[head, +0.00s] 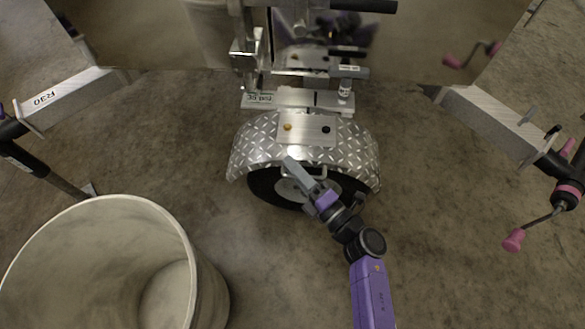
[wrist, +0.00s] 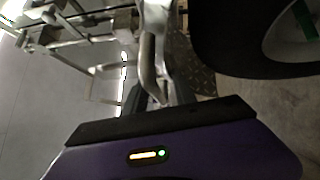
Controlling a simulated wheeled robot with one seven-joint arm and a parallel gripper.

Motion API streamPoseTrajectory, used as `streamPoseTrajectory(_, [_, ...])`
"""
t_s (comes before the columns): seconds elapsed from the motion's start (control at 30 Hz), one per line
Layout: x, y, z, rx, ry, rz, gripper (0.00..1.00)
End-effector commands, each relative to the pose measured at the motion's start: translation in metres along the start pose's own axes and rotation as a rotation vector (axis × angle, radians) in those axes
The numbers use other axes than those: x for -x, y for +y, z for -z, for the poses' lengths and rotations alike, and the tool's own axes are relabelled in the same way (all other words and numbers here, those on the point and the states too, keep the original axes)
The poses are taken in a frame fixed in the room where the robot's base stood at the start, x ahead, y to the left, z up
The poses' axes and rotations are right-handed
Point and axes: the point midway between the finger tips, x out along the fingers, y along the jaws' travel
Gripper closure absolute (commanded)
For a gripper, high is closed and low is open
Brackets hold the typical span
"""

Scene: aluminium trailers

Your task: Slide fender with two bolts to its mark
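The fender (head: 250,151) is a curved diamond-plate arch over a black wheel (head: 268,188) in the middle of the head view. Its flat top plate (head: 307,121) bears two bolts, a brass-coloured one (head: 287,127) on the left and a dark one (head: 326,129) on the right. My gripper (head: 296,168) overlaps the fender's near edge in the picture; contact is unclear. In the wrist view, diamond plate (wrist: 196,68) shows beside the tyre (wrist: 230,50).
A large pale bin (head: 205,285) stands at the lower left. Metal beams reach in from the left (head: 75,88) and right (head: 490,122), with pink-handled cranks (head: 514,239) at the right. A metal trailer frame (head: 300,70) stands behind the fender.

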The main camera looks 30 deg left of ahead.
Motion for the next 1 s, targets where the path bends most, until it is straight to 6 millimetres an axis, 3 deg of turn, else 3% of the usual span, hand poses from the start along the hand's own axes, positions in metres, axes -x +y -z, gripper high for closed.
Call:
streamPoseTrajectory(0.33, [-0.0055, 0.0007, -0.0003, -0.001, -0.001, -0.001, 0.67])
streamPoseTrajectory(0.5, [-0.0054, 0.0009, -0.0003, 0.000, -0.001, -0.001, 0.99])
streamPoseTrajectory(0.53, [-0.0055, 0.0011, -0.0002, 0.000, -0.001, -0.002, 1.00])
streamPoseTrajectory(1.0, [-0.0063, 0.0043, -0.0006, 0.000, 0.002, -0.009, 1.00])
